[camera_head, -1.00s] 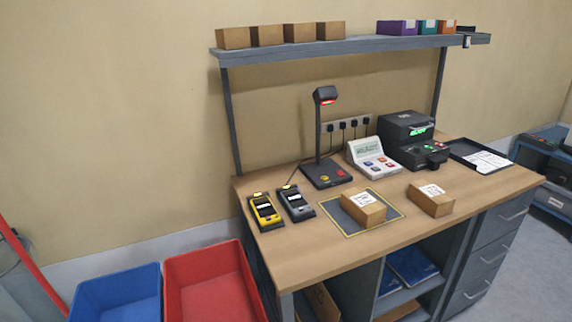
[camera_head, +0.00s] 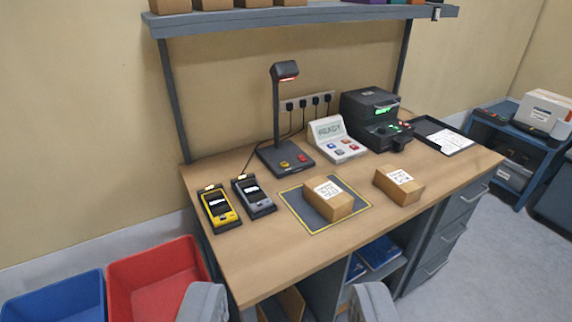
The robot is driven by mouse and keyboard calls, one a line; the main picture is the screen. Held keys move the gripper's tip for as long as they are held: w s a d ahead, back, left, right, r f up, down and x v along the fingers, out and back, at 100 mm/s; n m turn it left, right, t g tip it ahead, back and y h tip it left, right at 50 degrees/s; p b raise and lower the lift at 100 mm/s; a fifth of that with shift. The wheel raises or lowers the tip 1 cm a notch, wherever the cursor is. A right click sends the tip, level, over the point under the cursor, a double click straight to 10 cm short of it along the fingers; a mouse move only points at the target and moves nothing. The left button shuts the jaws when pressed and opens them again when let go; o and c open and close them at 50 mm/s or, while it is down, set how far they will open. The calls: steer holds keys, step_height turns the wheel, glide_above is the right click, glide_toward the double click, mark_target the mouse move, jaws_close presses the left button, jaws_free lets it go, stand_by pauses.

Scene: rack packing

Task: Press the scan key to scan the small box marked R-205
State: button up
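Two small brown boxes with white labels are on the wooden desk. The left box (camera_head: 328,199) sits on a dark mat with a yellow border (camera_head: 297,205). The right box (camera_head: 399,186) sits on bare wood. The label print is too small to read, so I cannot tell which is R-205. Behind the mat stands a scanner (camera_head: 277,110) with a red-lit head, a yellow key (camera_head: 285,165) and a red key (camera_head: 303,158). A pale console (camera_head: 331,138) displays READY above several coloured keys. I cannot tell which key is the scan key. My gripper (camera_head: 287,292) is open and empty, in front of the desk.
Yellow (camera_head: 219,209) and grey (camera_head: 254,197) handheld devices lie left of the mat. A black machine (camera_head: 372,117) and a tray with paper (camera_head: 440,135) stand back right. A shelf (camera_head: 300,20) overhangs the desk. Blue (camera_head: 55,298) and red (camera_head: 160,272) bins stand lower left.

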stand_by(0.3)
jaws_close()
stand_by(1.6)
